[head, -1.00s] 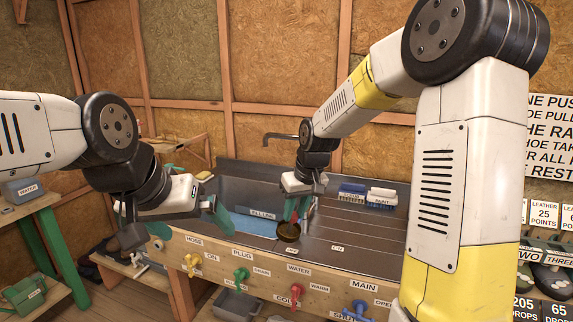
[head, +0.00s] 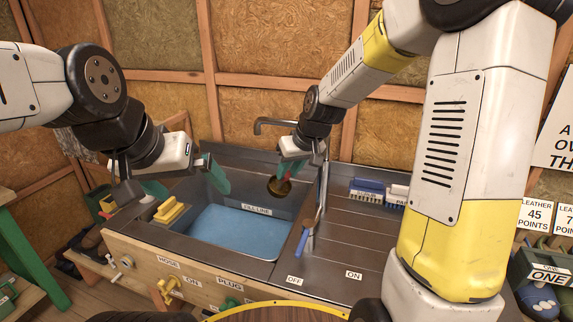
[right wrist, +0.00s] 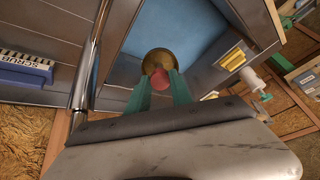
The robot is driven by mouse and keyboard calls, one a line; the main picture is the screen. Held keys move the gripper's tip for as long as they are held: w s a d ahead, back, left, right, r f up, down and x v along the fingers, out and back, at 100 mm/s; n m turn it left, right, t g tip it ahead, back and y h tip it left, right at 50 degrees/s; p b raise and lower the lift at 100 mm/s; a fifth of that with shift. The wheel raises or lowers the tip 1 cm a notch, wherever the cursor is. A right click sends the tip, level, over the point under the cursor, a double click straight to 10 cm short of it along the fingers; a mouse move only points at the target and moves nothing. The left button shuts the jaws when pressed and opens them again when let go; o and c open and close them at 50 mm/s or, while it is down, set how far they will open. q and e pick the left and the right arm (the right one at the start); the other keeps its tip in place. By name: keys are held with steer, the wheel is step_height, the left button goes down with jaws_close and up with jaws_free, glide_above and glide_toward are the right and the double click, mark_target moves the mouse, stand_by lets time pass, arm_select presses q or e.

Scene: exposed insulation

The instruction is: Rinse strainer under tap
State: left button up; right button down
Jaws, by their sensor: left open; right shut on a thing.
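The strainer (head: 279,188), a small round brass-brown piece, hangs over the right part of the sink basin. My right gripper (head: 286,173) is shut on it. In the right wrist view the strainer (right wrist: 157,58) shows beyond a red part (right wrist: 160,78) held between the green fingertips, with blue water below. The tap (head: 268,124) is a grey spout at the back of the sink, left of and above my right gripper; no stream is visible from it. My left gripper (head: 187,187) is open and empty above the sink's left end.
The sink basin holds blue water (head: 238,230) below a fill-line label. A yellow brush (head: 171,211) lies on the left rim. A blue-handled tool (head: 305,240) and a metal pipe (head: 323,185) stand by the basin's right edge. Scrub brushes (head: 367,190) sit on the drainboard.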

steer(key=w+a+f, duration=0.2)
steer(key=w+a, duration=0.5)
steer(key=w, duration=0.3)
steer(key=shift+w+a+f, duration=0.3)
steer(key=shift+a+f, duration=0.05)
steer(key=shift+a, duration=0.05)
arm_select(q)
steer(key=shift+c, duration=0.4)
steer(key=shift+w+f, duration=0.15)
steer(key=c, duration=0.7)
steer(key=shift+w+d+f+g, duration=0.15)
steer(key=shift+f+g, duration=0.1)
steer(key=shift+g, duration=0.25)
steer(key=c, duration=0.4)
steer(key=w+f+n+g, duration=0.1)
steer(key=w+d+f+n+g+h, duration=0.1)
steer(key=g, duration=0.1)
steer(key=shift+w+f, duration=0.15)
steer(key=shift+f, duration=0.1)
jaws_close()
steer(key=n+g+h, duration=0.9)
steer(key=n+h, duration=0.3)
steer(key=h, duration=0.1)
glide_toward(304, 239)
steer(key=s+d, duration=0.2)
steer(key=s+d+f, duration=0.1)
steer(key=s+d, duration=0.1)
steer(key=shift+d+f, duration=0.1)
steer(key=shift+d, duration=0.25)
